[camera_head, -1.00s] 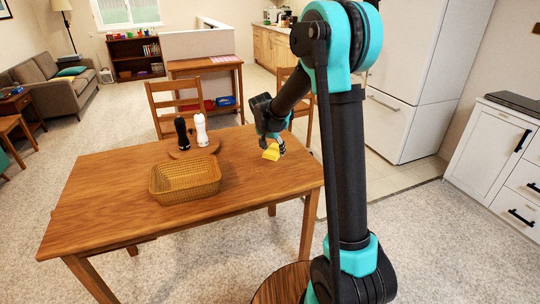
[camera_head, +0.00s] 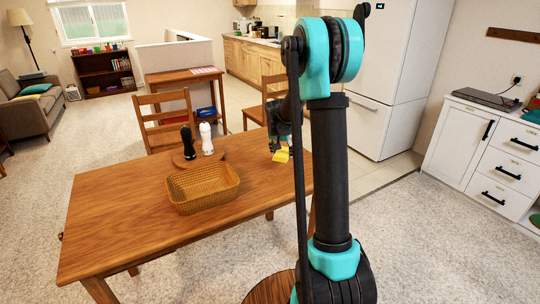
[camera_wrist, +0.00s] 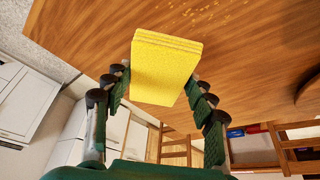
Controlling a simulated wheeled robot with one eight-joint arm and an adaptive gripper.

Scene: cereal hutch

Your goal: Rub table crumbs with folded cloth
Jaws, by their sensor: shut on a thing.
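The folded yellow cloth (camera_head: 281,156) is in my gripper (camera_head: 279,143), over the right part of the wooden table (camera_head: 120,222). In the wrist view the cloth (camera_wrist: 165,62) shows its layered folds, and the fingers of my gripper (camera_wrist: 160,84) are shut on it from both sides. Small yellowish crumbs (camera_wrist: 203,14) lie scattered on the tabletop beyond the cloth in the wrist view. The cloth looks apart from the crumbs. I cannot tell whether it touches the table. The crumbs do not show clearly in the head view, where my arm hides part of the table's right side.
A wicker basket (camera_head: 203,188) stands on the table. Behind it, a black mill (camera_head: 187,142) and a white mill (camera_head: 206,138) stand on a round wooden board (camera_head: 180,160). Chairs (camera_head: 164,118) stand at the far side. The table's left part is clear.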

